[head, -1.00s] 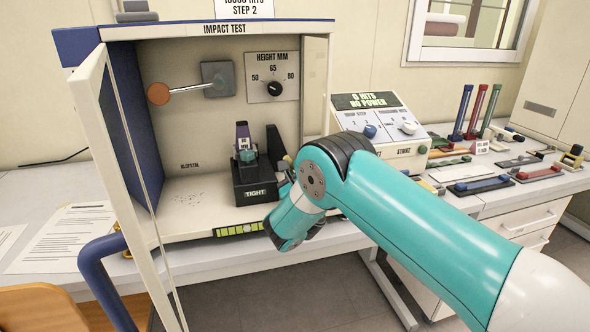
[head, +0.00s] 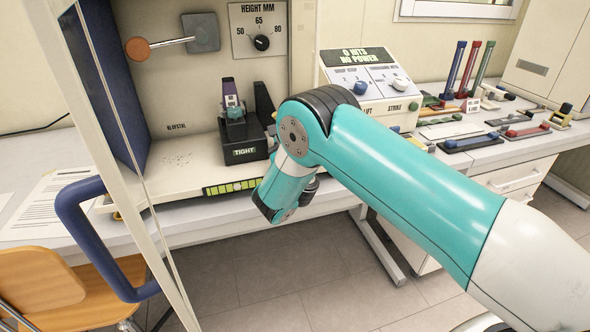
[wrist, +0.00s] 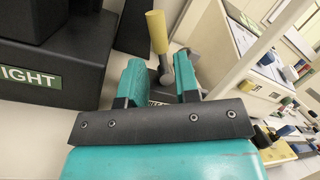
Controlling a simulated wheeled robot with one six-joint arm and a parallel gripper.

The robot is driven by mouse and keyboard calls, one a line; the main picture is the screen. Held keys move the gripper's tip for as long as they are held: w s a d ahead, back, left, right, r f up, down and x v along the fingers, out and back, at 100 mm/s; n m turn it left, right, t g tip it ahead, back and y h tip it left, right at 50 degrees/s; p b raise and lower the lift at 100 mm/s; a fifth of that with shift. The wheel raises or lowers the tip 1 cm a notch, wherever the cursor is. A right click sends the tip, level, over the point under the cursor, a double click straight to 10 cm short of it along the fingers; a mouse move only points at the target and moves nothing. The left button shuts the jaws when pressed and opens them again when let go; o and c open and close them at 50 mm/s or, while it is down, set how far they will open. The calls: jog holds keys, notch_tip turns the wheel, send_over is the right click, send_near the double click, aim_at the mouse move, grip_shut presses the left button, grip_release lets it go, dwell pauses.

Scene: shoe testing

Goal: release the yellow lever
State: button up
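The yellow lever (wrist: 157,33) stands up in the wrist view, with a yellow handle on a grey metal stem and pivot. My gripper (wrist: 158,72) is open, its two teal fingers apart. The lever's stem shows in the gap between the fingers, and the handle rises beyond the fingertips. I cannot tell whether either finger touches it. The black clamp block marked TIGHT (head: 244,152) sits on the tester's floor in the head view; it also shows at the left of the wrist view (wrist: 40,78). In the head view my arm hides the lever and the fingers.
The impact tester's open door (head: 122,150) with its blue handle (head: 75,225) stands at the left. A control box (head: 365,88) stands right of the tester. Tools (head: 475,143) lie on the right bench.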

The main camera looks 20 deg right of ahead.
jog(key=s+f+b, duration=0.1)
jog(key=b, duration=0.3)
jog(key=shift+a+b, duration=0.1)
jog(key=shift+b, duration=0.3)
jog(key=b+v, duration=0.2)
jog(key=b, duration=0.3)
jog(key=shift+b, duration=0.4)
jog(key=b+v, duration=1.1)
jog(key=b, duration=0.3)
jog(key=shift+s+r, duration=0.25)
jog(key=shift+r, duration=0.1)
